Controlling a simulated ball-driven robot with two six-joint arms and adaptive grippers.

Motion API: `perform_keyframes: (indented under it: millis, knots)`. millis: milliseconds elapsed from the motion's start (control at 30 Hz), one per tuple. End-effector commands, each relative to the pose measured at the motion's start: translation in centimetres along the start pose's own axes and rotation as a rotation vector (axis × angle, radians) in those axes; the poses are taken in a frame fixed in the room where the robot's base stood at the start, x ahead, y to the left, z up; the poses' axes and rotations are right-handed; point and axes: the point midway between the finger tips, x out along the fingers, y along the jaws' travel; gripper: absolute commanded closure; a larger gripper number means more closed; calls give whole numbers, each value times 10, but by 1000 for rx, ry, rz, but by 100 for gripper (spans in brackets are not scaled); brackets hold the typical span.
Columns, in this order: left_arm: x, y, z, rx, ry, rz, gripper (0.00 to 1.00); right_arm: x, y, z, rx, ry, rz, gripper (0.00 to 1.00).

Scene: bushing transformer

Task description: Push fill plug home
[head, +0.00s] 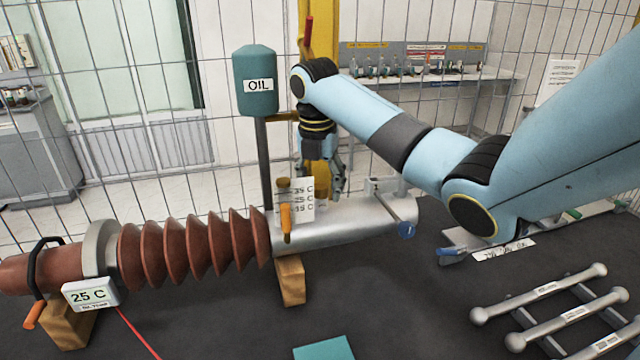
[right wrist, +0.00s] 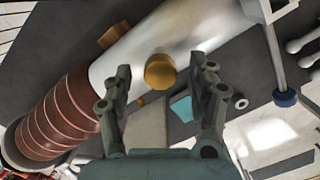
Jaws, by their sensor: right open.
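The fill plug, a brass-coloured round head (right wrist: 160,71), sits on top of the pale metal cylinder (right wrist: 185,35) in the right wrist view. My right gripper (head: 325,182) points down over the plug. In the right wrist view its two fingers (right wrist: 163,85) are apart and empty, with the plug's head showing between and just beyond the tips. Contact cannot be told. How far the plug is seated cannot be told. My left gripper is not in view.
A teal oil tank (head: 256,82) on a post rises behind. Ribbed brown insulators (head: 195,248) extend left. A silver bar rack (head: 555,310) lies front right.

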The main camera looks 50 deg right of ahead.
Motion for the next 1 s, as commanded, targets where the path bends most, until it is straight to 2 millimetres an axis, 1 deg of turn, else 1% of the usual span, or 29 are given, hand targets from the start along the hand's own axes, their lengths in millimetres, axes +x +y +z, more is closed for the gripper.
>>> perform_keyframes:
  millis: [67, 167, 400, 500, 633, 1000]
  knots:
    - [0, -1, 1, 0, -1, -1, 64, -3, 0, 0, 0, -1, 1, 42]
    - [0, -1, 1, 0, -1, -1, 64, -14, 1, 1, 0, -2, 3, 42]
    - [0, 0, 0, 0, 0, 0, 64, -56, 1, 1, 0, -2, 3, 42]
    - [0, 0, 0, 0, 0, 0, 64, -68, 1, 1, -1, -1, 2, 42]
    - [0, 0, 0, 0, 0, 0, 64, -74, 0, 0, 0, 0, 0, 42]
    - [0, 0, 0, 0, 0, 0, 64, -75, 0, 0, 0, 0, 0, 42]
